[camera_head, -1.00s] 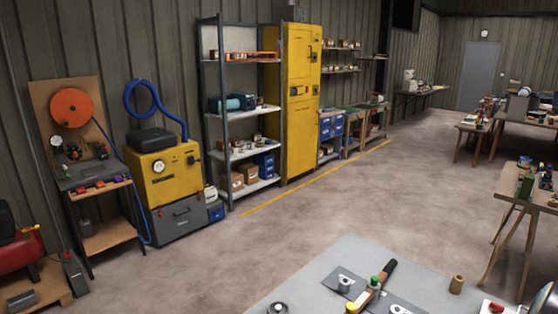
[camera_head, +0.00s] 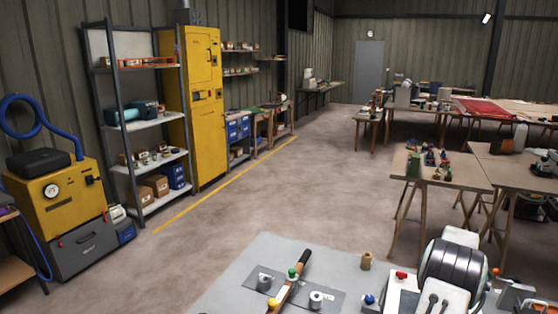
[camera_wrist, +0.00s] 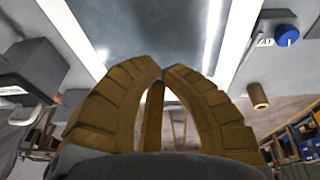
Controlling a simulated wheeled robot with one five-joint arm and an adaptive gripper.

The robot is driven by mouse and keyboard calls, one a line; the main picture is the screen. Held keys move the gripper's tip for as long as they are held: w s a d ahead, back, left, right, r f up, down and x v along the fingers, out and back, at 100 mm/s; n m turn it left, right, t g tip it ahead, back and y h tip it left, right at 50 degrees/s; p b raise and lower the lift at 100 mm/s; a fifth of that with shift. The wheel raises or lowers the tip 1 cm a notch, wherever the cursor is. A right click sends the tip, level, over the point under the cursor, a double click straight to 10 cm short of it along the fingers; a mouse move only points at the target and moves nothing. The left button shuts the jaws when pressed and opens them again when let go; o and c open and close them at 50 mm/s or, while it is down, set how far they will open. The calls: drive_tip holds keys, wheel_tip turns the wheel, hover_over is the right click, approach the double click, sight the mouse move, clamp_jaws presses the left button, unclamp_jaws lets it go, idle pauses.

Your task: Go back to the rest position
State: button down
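My gripper (camera_wrist: 162,72) shows in the wrist view as two yellow-brown ribbed fingers. Their tips come together, and I see nothing held at the tips. A narrow brown strip shows between the fingers lower down; I cannot tell what it belongs to. The gripper is not clearly visible in the head view. The grey bench top (camera_head: 237,280) lies close in front of me in the head view.
On the bench top are a dark-handled tool (camera_head: 291,281), a metal cylinder (camera_head: 317,301), a tan spool (camera_head: 366,261) and a blue knob (camera_head: 369,299). Yellow cabinet (camera_head: 203,115) and shelving (camera_head: 155,123) line the wall. Trestle tables (camera_head: 455,177) stand right. Middle floor is clear.

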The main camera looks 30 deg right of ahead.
drive_tip(key=s+a+r+n+t+y, duration=0.1)
drive_tip(key=a+r+n, duration=0.2)
drive_tip(key=a, duration=1.5)
drive_tip(key=s+a+r+n+t+y, duration=0.1)
drive_tip(key=a+r, duration=0.7)
drive_tip(key=a, duration=1)
drive_tip(key=s+a+r+n+t+y, duration=0.1)
drive_tip(key=s+a+r+n, duration=0.2)
drive_tip(key=a, duration=1.5)
wheel_tip(320, 180, up, 4)
drive_tip(key=shift+a+f+n, duration=0.25)
drive_tip(key=shift+a+n, duration=0.05)
drive_tip(key=shift+n, duration=0.9)
